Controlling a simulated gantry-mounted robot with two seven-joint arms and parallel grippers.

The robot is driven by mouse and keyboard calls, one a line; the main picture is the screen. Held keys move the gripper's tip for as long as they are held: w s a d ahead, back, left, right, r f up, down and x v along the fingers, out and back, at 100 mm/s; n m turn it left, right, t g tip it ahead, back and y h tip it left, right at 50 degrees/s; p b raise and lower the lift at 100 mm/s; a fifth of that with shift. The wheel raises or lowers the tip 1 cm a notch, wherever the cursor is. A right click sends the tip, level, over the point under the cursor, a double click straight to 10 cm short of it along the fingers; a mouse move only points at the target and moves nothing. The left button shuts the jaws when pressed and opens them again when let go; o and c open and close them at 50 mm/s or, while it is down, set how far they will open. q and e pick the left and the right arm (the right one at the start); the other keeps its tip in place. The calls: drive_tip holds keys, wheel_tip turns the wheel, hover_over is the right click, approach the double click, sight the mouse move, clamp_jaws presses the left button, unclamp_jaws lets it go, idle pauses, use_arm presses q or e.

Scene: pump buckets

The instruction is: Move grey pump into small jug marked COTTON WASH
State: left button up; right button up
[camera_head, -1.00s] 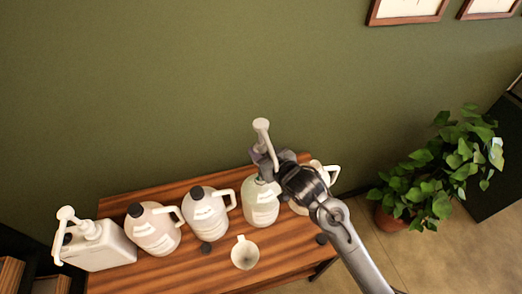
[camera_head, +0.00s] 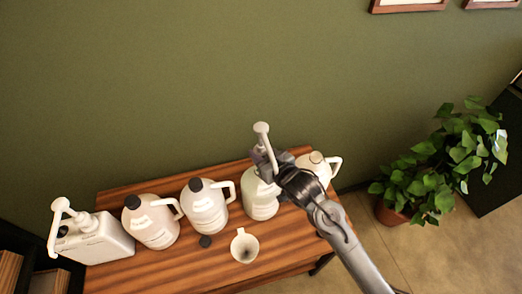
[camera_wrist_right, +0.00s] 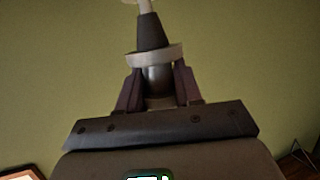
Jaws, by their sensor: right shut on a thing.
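My right gripper (camera_head: 264,160) is shut on the grey pump (camera_head: 263,137), which stands upright with its head above the fingers. In the right wrist view the fingers (camera_wrist_right: 158,88) close around the pump's collar (camera_wrist_right: 154,55). The gripper is above and in front of a jug (camera_head: 261,202) whose upper part it hides. I cannot tell whether the pump's lower end is in that jug's neck. Another uncapped jug (camera_head: 316,160) stands behind the wrist at right, partly hidden. Jug labels are too small to read, so I cannot tell which says COTTON WASH. My left gripper is not in view.
Two capped jugs (camera_head: 151,224) (camera_head: 205,208) stand left on the wooden table (camera_head: 160,272). A white canister (camera_head: 100,243) with a pump is at the far left. A small white cup (camera_head: 244,247) and a dark cap (camera_head: 205,241) lie in front. A potted plant (camera_head: 445,160) stands right.

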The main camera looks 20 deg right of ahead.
drive_tip(key=shift+f, duration=0.25)
drive_tip(key=shift+f, duration=0.15)
drive_tip(key=shift+f+b, duration=0.65)
drive_tip(key=shift+f, duration=0.45)
drive_tip(key=shift+p, duration=0.4)
idle(0.7)
drive_tip(key=shift+f, duration=0.55)
